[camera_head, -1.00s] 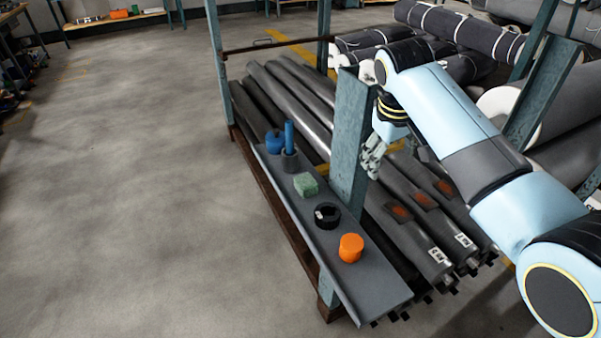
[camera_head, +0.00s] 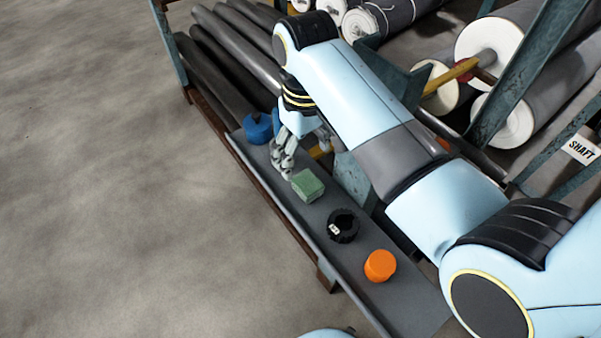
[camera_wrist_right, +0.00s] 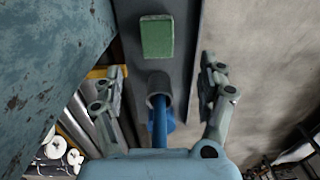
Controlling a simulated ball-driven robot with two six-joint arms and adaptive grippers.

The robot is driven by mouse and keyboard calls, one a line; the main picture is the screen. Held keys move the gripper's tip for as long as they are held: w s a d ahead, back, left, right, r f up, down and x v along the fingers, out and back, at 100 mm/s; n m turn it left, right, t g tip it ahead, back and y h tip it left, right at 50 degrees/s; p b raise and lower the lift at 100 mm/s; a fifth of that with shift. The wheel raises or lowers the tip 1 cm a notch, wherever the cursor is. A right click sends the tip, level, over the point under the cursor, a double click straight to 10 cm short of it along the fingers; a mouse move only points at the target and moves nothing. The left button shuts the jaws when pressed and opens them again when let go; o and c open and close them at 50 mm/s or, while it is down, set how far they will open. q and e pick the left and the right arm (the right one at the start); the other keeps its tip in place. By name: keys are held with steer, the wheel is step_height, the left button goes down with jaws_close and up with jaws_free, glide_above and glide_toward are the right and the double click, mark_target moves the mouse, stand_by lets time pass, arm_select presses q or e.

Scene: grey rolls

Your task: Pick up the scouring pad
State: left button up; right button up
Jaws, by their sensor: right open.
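The scouring pad is a green block (camera_head: 307,185) lying on a narrow grey shelf (camera_head: 304,219). In the right wrist view the green pad (camera_wrist_right: 157,38) lies ahead of the fingers, near the top of the picture. My right gripper (camera_head: 284,165) is over the shelf, just up and left of the pad in the head view. It is open and empty, its two fingers (camera_wrist_right: 160,88) spread wide and apart from the pad. My left gripper is not in view.
A blue object (camera_head: 257,128) stands beyond the gripper; a grey cup with a blue handle (camera_wrist_right: 159,92) shows between the fingers. A black ring (camera_head: 343,226) and orange cylinder (camera_head: 380,265) stand nearer on the shelf. A steel post (camera_wrist_right: 50,70) is close beside the gripper.

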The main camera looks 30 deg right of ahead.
mark_target(306, 179)
step_height(306, 179, down, 4)
steer(key=shift+s+r, duration=0.1)
steer(key=shift+s, duration=0.05)
steer(key=f, duration=0.5)
steer(key=shift+w+d+f, duration=0.1)
steer(key=shift+w+d, duration=0.1)
steer(key=shift+f, duration=0.2)
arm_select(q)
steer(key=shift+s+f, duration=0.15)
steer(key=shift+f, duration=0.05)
arm_select(e)
steer(key=c, duration=1.4)
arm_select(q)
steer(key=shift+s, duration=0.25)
arm_select(e)
steer(key=shift+o, duration=0.2)
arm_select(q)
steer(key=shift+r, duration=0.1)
arm_select(e)
steer(key=shift+r, duration=0.15)
